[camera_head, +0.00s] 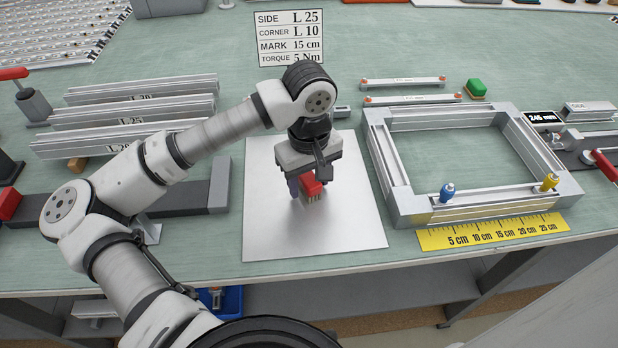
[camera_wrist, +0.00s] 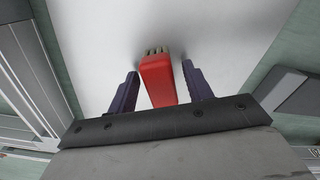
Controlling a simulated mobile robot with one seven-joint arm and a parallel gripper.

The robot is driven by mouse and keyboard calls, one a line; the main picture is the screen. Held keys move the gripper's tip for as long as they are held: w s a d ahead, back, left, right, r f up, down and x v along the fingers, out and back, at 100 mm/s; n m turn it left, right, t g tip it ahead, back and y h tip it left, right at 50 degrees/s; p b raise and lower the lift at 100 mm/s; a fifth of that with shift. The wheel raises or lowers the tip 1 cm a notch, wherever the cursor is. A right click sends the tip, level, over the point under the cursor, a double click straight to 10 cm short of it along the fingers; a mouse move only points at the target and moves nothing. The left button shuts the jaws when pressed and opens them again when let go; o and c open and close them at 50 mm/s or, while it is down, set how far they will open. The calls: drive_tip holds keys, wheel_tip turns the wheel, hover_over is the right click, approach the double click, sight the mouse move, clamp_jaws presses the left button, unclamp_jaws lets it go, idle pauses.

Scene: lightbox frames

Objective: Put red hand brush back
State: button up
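The red hand brush (camera_head: 311,184) is at the middle of the bare metal plate (camera_head: 345,225), its pale bristles toward the plate. In the wrist view the red brush (camera_wrist: 159,80) lies between the two dark fingers of my gripper (camera_wrist: 161,82), with a gap on each side. My gripper (camera_head: 306,186) is open and low over the plate, with the fingers around the brush and not closed on it. Part of the brush is hidden by my gripper in the head view. Whether the bristles touch the plate I cannot tell.
A metal frame (camera_head: 400,180) with blue and yellow pieces stands right of the plate, a yellow ruler (camera_head: 490,232) before it. A green brush (camera_head: 476,88) sits behind the frame. Stacked profiles (camera_head: 130,117) lie left. A sign (camera_head: 289,37) stands behind. The plate around the brush is clear.

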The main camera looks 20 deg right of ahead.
sight(310, 177)
drive_tip(key=shift+r+p, duration=0.3)
drive_tip(key=shift+p, duration=0.05)
wheel_tip(310, 177, up, 12)
drive_tip(key=b, duration=0.1)
drive_tip(key=shift+b, duration=0.4)
drive_tip(key=shift+d+f, duration=0.1)
drive_tip(key=shift+f, duration=0.05)
